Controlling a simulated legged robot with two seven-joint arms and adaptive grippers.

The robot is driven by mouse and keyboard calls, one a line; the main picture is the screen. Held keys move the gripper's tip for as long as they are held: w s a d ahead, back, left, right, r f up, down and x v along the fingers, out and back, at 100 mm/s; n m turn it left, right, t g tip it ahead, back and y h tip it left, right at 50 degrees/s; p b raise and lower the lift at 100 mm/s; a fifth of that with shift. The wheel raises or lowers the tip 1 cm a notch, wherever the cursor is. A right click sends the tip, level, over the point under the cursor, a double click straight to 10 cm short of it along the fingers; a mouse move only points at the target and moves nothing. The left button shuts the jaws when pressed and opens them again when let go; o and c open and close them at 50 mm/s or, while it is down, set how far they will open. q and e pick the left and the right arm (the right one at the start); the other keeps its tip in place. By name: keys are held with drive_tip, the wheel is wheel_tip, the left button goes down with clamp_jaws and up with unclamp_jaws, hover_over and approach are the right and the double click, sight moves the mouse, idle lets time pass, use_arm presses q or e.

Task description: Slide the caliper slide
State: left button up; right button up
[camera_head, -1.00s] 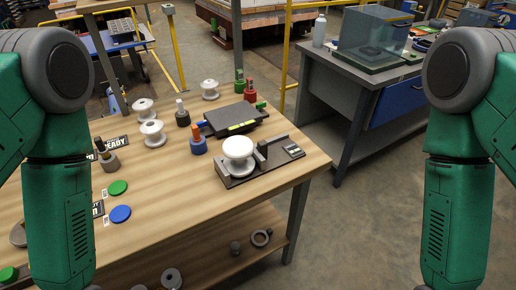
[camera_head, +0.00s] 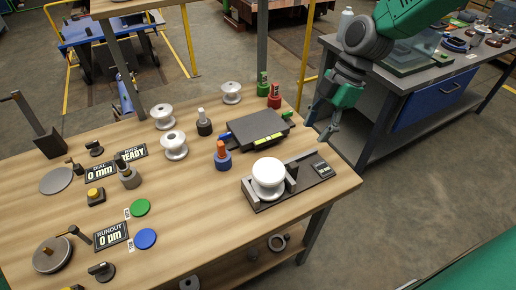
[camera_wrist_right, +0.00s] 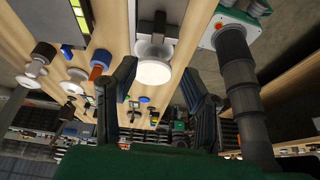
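The caliper (camera_head: 307,183) is a dark flat base near the table's right front edge, with a rail and a small display (camera_head: 322,169). A white spool-shaped insulator (camera_head: 268,175) stands upright on it. A grey upright block, seemingly the caliper slide (camera_head: 291,178), is close to the insulator's right side; I cannot tell whether they touch. My right gripper (camera_head: 320,124) is above and behind the caliper's right end, apart from it, open and empty. In the right wrist view the white insulator (camera_wrist_right: 153,71) shows beyond the spread fingers (camera_wrist_right: 160,88). My left gripper is out of view.
A black plate device (camera_head: 255,130) lies behind the caliper. White spools (camera_head: 174,145), colored posts and green and blue discs (camera_head: 144,238) stand or lie to the left. A grey workbench (camera_head: 385,100) stands behind right, across a floor gap.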

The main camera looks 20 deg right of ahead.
sight(294, 164)
drive_tip(key=shift+n, duration=0.3)
drive_tip(key=x, duration=1.1)
drive_tip(key=shift+w+a+f, duration=0.25)
drive_tip(key=shift+a+f, duration=0.05)
drive_tip(key=shift+a, duration=0.1)
drive_tip(key=shift+f+b, duration=0.3)
drive_tip(key=shift+f, duration=0.2)
drive_tip(key=shift+d+f, duration=0.1)
drive_tip(key=shift+d, duration=0.15)
drive_tip(key=shift+a, duration=0.25)
clamp_jaws()
